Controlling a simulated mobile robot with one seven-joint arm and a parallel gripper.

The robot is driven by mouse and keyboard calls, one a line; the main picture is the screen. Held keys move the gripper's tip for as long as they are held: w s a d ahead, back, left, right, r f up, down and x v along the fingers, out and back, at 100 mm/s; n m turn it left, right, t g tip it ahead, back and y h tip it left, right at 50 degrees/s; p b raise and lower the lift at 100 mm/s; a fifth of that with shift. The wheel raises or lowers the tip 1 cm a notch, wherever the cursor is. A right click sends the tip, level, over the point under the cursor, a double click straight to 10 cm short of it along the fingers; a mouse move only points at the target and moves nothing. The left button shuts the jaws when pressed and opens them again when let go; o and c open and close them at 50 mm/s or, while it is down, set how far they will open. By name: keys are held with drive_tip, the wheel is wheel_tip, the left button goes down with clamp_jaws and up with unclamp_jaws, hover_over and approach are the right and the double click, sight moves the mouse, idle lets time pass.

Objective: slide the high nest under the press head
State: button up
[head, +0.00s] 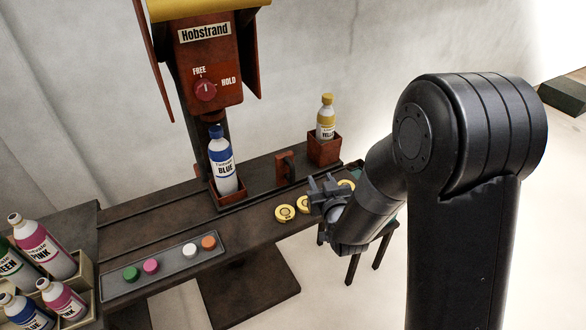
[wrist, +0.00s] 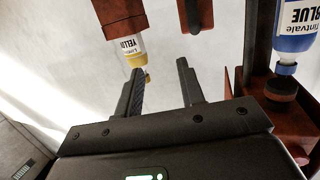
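The press head (head: 214,118) hangs over a tall blue bottle (head: 222,165), which stands in a low red-brown nest (head: 230,200) on the rail. A taller red-brown nest (head: 324,150), seemingly the high nest, stands to the right, away from the press head. It holds a small yellow-capped bottle (head: 326,118). In the wrist view, which is upside down, this nest (wrist: 119,12) and its bottle (wrist: 128,45) show beyond my fingers. My gripper (head: 322,186) is open and empty, in front of the high nest and apart from it; it also shows in the wrist view (wrist: 160,78).
A red-brown upright handle (head: 286,168) stands between the nests. The press knob (head: 205,90) has FREE and HOLD marks. Several yellow discs (head: 285,213) lie near the bench's front edge. A grey tray (head: 165,268) of coloured caps and crated bottles (head: 62,300) are at left.

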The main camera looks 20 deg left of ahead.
drive_tip(key=t+y, duration=0.1)
drive_tip(key=y, duration=0.1)
approach(294, 171)
drive_tip(key=shift+n, duration=0.4)
drive_tip(key=x, duration=1.1)
drive_tip(key=shift+s+a, duration=0.1)
drive_tip(key=shift+a, duration=0.05)
drive_tip(key=shift+c, duration=0.3)
clamp_jaws()
